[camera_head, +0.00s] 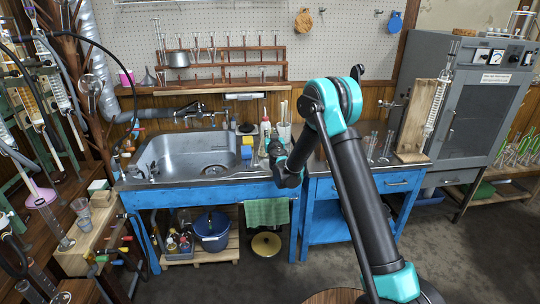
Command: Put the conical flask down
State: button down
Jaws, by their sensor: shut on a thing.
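My arm reaches over the blue-legged sink bench and its wrist bends down at the bench's front edge. My gripper (264,151) is at the worktop just right of the sink, small and partly hidden by my own wrist. It is shut on the conical flask (259,158), a clear glass vessel of which only a little shows. I cannot tell whether the flask's base touches the worktop.
The steel sink (185,156) lies left of the gripper. A yellow-and-blue sponge block (246,148), a red-capped bottle (265,127) and a beaker of rods (284,131) stand close by. Glassware (380,147) and a wooden stand (422,115) occupy the right worktop.

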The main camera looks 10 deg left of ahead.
notch_tip(320, 180, down, 12)
jog(key=shift+d+r, duration=0.1)
jog(key=shift+r, duration=0.05)
dwell(0.3)
jog(key=c, duration=1.3)
grip_release()
